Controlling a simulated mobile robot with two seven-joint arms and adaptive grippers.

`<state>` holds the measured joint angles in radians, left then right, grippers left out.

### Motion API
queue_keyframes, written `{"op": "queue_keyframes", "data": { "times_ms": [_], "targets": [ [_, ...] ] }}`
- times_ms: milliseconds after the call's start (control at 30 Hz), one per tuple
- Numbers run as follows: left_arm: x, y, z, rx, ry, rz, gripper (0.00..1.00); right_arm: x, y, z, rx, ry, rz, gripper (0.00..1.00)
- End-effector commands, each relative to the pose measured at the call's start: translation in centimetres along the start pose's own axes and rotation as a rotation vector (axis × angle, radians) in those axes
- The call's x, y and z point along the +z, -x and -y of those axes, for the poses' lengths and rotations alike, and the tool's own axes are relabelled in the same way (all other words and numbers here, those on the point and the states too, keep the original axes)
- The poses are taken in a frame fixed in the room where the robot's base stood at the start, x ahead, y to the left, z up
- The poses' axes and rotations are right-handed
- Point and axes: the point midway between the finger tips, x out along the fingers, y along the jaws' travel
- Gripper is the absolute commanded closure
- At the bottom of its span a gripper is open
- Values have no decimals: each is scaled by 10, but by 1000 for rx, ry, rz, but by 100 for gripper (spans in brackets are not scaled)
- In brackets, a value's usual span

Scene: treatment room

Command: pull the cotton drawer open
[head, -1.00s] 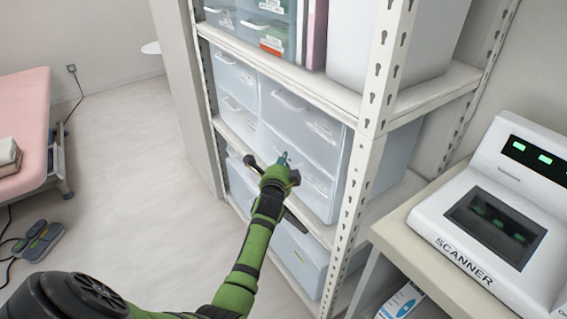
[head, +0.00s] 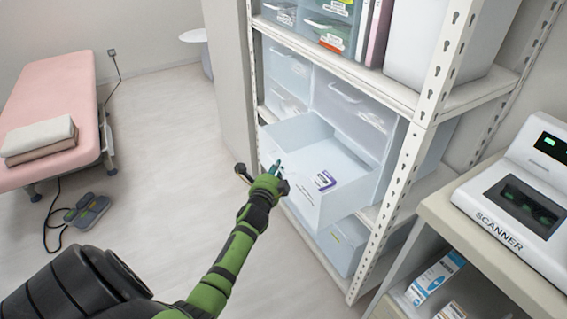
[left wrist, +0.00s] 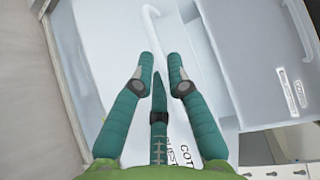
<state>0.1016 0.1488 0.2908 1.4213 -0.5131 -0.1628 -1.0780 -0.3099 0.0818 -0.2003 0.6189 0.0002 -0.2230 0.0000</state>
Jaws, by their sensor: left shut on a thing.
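The cotton drawer (head: 313,140) is a translucent white box in the shelf unit. It stands well out from its housing, and its inside shows. In the left wrist view the green fingers (left wrist: 160,72) sit over the white drawer front (left wrist: 105,45), where part of a label beginning "COT" shows. My right gripper is not in view.
Closed drawers (head: 350,108) stand above and beside the open one. A metal shelf post (head: 407,180) is right of it. A desk (head: 470,215) with a scanner (head: 520,195) is at the right. A pink bed (head: 60,85) is at the left.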

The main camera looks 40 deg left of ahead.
Motion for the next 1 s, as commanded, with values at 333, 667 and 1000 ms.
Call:
{"op": "queue_keyframes", "data": {
  "times_ms": [333, 667, 1000],
  "targets": [
    [6, 7, -1, -4, -2, -2, 100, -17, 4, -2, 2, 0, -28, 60],
    [7, 7, -1, -4, -2, -2, 80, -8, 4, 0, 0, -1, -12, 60],
    [7, 7, -1, -3, 0, -1, 60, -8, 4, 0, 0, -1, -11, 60]
  ]
}}
